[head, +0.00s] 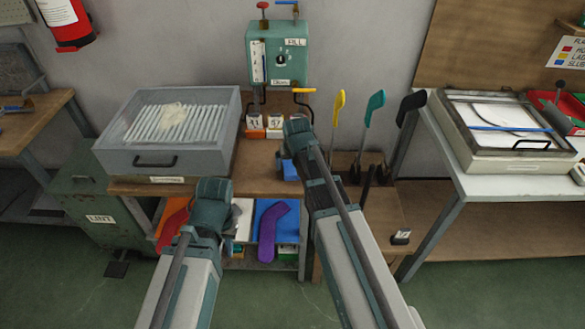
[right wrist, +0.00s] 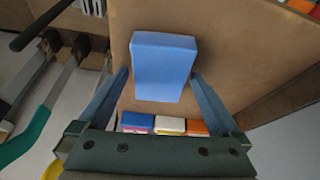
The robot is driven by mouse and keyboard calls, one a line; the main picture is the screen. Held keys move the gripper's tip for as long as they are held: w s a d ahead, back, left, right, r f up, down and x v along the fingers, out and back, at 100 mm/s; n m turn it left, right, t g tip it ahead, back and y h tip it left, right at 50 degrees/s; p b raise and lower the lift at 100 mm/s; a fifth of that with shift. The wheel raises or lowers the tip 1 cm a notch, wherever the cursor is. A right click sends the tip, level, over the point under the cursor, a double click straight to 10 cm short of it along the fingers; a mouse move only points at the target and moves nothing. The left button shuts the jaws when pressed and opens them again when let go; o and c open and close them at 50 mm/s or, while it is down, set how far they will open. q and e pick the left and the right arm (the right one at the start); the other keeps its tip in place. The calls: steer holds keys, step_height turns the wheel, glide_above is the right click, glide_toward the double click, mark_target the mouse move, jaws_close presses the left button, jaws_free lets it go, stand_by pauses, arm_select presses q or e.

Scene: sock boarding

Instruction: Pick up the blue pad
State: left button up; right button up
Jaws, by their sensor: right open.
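The blue pad (right wrist: 162,65) is a block lying on the brown wooden bench top (right wrist: 230,45) in the right wrist view. My right gripper (right wrist: 160,78) is open, with one finger on each side of the pad's near end. I cannot tell whether the fingers touch it. In the head view, part of the blue pad (head: 289,171) shows below my right gripper (head: 297,130), which hides the rest. My left gripper (head: 213,190) is in front of the bench at the left, and its fingers cannot be made out.
A grey tray with a clear lid (head: 170,125) stands left on the bench. A teal control box (head: 278,55) is on the wall behind. Coloured-handle paddles (head: 374,108) stand to the right. A shelf below holds a purple sock shape (head: 270,230) and coloured boxes.

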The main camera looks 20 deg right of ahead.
arm_select(q)
steer(key=shift+f, duration=0.15)
arm_select(e)
steer(key=shift+f, duration=0.2)
steer(key=shift+c, duration=0.2)
steer(key=c, duration=1.1)
steer(key=shift+c, duration=0.2)
arm_select(q)
steer(key=shift+r, duration=0.2)
arm_select(e)
steer(key=shift+r, duration=0.2)
